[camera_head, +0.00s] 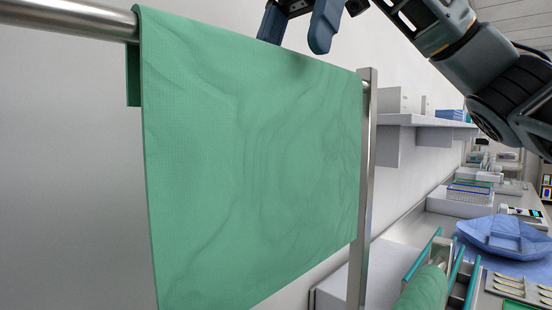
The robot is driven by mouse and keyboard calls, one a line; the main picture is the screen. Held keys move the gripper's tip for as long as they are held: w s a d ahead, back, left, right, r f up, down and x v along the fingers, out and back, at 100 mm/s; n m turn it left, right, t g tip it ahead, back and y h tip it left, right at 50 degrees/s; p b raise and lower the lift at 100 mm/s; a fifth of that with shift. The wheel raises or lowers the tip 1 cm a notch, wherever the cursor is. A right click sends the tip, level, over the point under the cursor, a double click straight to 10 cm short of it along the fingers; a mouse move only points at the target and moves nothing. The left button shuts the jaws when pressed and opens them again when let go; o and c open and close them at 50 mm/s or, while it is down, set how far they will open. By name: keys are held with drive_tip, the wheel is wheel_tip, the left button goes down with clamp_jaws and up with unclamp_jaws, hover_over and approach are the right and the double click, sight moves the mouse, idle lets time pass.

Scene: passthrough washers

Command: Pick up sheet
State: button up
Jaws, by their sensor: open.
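A green sheet (250,160) hangs draped over a horizontal metal rail (75,17), filling the left and middle of the head view. Its front face hangs down with soft creases, and its lower left corner runs out of the frame. A short strip of its back side shows behind the rail at the upper left. My gripper (296,28) is at the top of the view, above the sheet's top edge. Its two blue fingers point down and are apart, with nothing between them. The left fingertip is partly hidden behind the sheet's top edge, and contact cannot be told.
A metal post (366,190) stands at the sheet's right end. To the right, a wall shelf (425,122) holds boxes. Below it, a counter carries a blue wrapped bundle (505,238), a blue basket (469,192), a metal tray (520,288) and a rolled green cloth (424,288).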

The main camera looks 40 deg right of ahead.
sight(279, 79)
drive_tip(key=shift+p+x, duration=0.3)
drive_tip(key=shift+x, duration=2.4)
drive_tip(key=shift+w, duration=0.1)
clamp_jaws()
